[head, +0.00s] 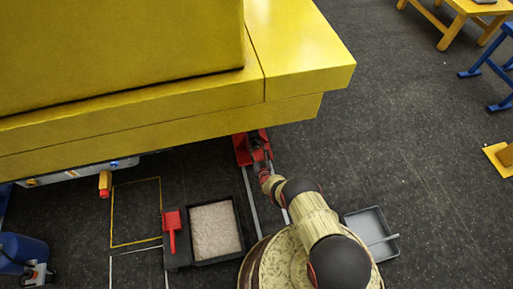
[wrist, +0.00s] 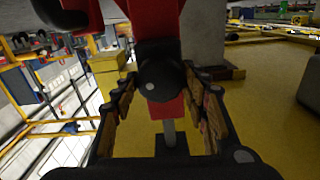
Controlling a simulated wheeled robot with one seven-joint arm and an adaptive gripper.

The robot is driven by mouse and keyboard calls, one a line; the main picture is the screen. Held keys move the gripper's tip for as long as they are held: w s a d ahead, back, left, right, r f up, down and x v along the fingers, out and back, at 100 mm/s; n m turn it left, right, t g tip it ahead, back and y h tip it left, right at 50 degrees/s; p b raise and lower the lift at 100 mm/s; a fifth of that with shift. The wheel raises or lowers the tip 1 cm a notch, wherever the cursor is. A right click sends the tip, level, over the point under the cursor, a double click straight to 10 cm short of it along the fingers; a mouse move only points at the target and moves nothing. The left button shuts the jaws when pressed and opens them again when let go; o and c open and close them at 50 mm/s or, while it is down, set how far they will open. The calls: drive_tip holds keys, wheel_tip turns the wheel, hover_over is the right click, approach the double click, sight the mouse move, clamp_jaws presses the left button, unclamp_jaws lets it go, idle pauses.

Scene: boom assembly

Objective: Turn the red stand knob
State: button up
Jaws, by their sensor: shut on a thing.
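The red stand (head: 243,150) shows in the head view under the edge of the yellow boom block. In the wrist view the red stand (wrist: 152,22) fills the top middle, with a dark round knob (wrist: 160,82) on its front. My gripper (wrist: 162,78) has its two fingertips on either side of this knob and is shut on it. In the head view my gripper (head: 264,174) reaches up to the stand, and its fingers are too small there to make out. The far side of the knob is hidden.
A large yellow block (head: 130,125) overhangs the stand. A black tray of pale grit (head: 242,228) and a red scoop (head: 172,228) lie left of my arm. A grey tray (head: 366,222) lies right of it. The dark floor farther right is mostly clear.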

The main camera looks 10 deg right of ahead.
drive_tip(key=shift+m, duration=0.3)
drive_tip(key=m, duration=1.1)
drive_tip(key=shift+d+m, duration=0.15)
drive_tip(key=shift+m, duration=0.25)
idle(0.5)
drive_tip(key=o, duration=1.2)
drive_tip(key=shift+c, duration=0.2)
drive_tip(key=shift+s, duration=0.1)
drive_tip(key=s, duration=1.1)
drive_tip(key=shift+s, duration=0.4)
